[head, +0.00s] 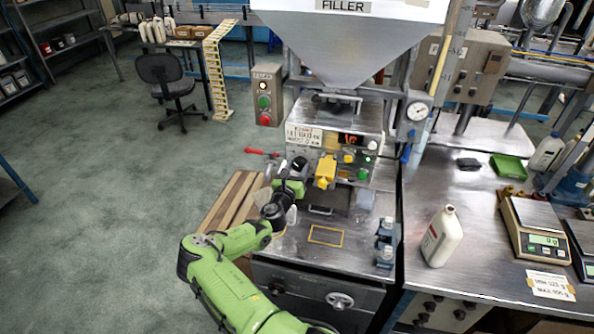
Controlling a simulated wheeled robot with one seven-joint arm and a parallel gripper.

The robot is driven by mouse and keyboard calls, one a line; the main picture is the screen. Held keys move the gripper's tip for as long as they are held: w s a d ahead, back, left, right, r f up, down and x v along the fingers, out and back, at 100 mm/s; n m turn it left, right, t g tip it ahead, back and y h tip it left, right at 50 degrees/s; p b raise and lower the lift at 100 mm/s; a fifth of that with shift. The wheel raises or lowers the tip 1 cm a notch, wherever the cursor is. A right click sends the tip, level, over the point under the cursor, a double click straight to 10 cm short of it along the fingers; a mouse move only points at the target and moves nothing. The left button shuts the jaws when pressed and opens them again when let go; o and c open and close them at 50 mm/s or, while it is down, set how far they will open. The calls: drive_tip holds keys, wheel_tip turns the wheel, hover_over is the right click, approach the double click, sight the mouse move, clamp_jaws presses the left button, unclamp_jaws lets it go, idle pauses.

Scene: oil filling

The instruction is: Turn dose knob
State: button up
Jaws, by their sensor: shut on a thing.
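The filler machine (335,112) stands in the middle, with a metal front panel that carries a label, a small lit display (350,139) and several coloured buttons. My green arm reaches up from the bottom to the lower left of this panel. My gripper (297,168) is at the panel, shut on a small dark part that I take for the dose knob. The knob is mostly hidden by the fingers and too small to make out, so its angle cannot be told. A yellow part (325,171) sits just right of my gripper.
A red-handled lever (262,152) sticks out left of the panel. Below are a yellow-outlined square (326,236) on the metal top and blue-grey parts (385,243). A white bottle (441,237) and a scale (535,230) stand on the right bench.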

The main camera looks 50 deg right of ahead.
drive_tip(key=o, duration=1)
drive_tip(key=shift+f, duration=0.1)
drive_tip(key=shift+o, duration=0.2)
drive_tip(key=shift+a, duration=0.1)
drive_tip(key=b+v, duration=0.2)
drive_tip(key=v, duration=1.3)
drive_tip(key=shift+s+a, duration=0.2)
drive_tip(key=shift+a, duration=0.1)
